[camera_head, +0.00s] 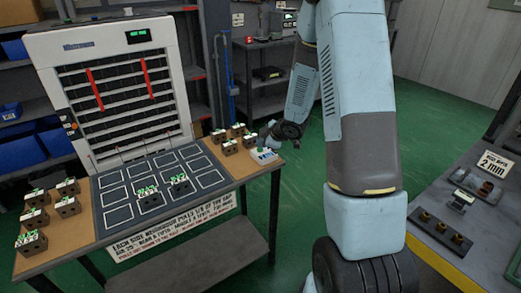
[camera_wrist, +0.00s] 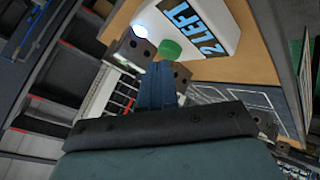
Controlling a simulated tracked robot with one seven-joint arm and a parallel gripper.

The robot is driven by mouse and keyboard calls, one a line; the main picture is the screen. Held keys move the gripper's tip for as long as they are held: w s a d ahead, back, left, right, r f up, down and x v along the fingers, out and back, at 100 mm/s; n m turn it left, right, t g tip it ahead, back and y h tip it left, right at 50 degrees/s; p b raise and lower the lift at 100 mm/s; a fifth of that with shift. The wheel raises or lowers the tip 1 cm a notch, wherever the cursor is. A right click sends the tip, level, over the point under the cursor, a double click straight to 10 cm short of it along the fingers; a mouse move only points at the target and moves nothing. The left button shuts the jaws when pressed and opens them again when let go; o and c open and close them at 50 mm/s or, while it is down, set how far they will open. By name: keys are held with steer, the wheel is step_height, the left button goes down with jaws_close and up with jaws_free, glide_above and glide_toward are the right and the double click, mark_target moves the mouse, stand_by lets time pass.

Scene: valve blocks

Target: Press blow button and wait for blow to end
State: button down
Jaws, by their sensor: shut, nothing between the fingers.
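The white button box (camera_head: 265,155) sits at the right end of the wooden table. In the wrist view the box (camera_wrist: 205,22) carries a "2 LEFT" label, a green round button (camera_wrist: 170,48) and a pale glowing dome (camera_wrist: 140,31). My gripper (camera_wrist: 158,68) is shut and empty, with its blue-grey fingertips close to the green button in that picture. I cannot tell whether they touch it. In the head view my gripper (camera_head: 270,142) is just above the box, small and dark.
A tall white machine (camera_head: 110,90) with a green display and two red strips stands behind the table. Valve blocks (camera_head: 230,138) stand beside a dark mat (camera_head: 115,197) with white outlines; two blocks rest on the mat. A grey bench (camera_head: 440,235) is at right.

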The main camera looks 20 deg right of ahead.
mark_target(262, 149)
steer(key=shift+r, duration=0.15)
steer(key=shift+r, duration=2.95)
